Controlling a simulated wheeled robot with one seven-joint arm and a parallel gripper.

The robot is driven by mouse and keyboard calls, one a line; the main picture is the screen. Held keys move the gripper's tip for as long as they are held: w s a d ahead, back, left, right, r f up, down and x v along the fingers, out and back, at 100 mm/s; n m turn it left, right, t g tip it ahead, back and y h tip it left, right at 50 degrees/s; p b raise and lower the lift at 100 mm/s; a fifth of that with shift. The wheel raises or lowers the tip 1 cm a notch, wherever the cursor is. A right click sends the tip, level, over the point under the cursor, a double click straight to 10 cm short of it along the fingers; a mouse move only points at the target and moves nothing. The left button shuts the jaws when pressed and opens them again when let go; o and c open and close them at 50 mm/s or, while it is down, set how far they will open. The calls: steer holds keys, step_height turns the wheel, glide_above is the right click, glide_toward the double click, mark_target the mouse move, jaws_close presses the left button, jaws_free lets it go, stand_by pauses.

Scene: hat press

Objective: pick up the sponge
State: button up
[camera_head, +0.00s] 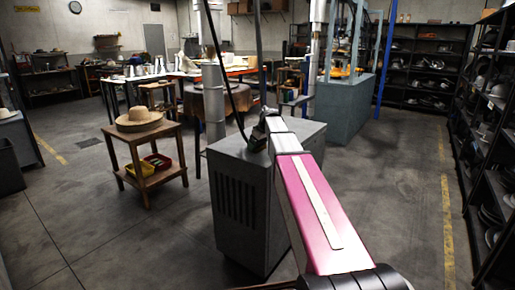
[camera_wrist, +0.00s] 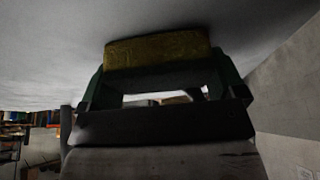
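The sponge (camera_wrist: 155,48) is a yellow block with a dark, shaded near face, at the top middle of the wrist view. It lies against a smooth grey surface (camera_wrist: 45,45). My gripper (camera_wrist: 158,70) has a dark green finger at each end of the sponge, so the sponge spans the gap between them. Whether the fingers press on it or only stand close beside it cannot be told. In the head view my gripper (camera_head: 258,136) is small and dark, at the far end of my pink arm by the grey cabinet's top (camera_head: 305,130). The sponge cannot be made out there.
The grey vented cabinet (camera_head: 240,195) stands under my arm. A wooden stand (camera_head: 150,150) with a straw hat (camera_head: 138,118) and red and yellow trays is to its left. A grey post (camera_head: 213,90) rises behind. Shelves (camera_head: 490,150) line the right; the floor between is clear.

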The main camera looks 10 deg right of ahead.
steer(key=shift+r, duration=0.1)
steer(key=shift+r, duration=0.5)
steer(key=r, duration=0.2)
steer(key=s+a+r, duration=0.1)
steer(key=shift+r, duration=0.3)
steer(key=s+a+r, duration=0.5)
steer(key=a+r, duration=0.1)
steer(key=a, duration=0.3)
steer(key=shift+r, duration=0.1)
steer(key=o, duration=0.3)
steer(key=shift+c, duration=1.3)
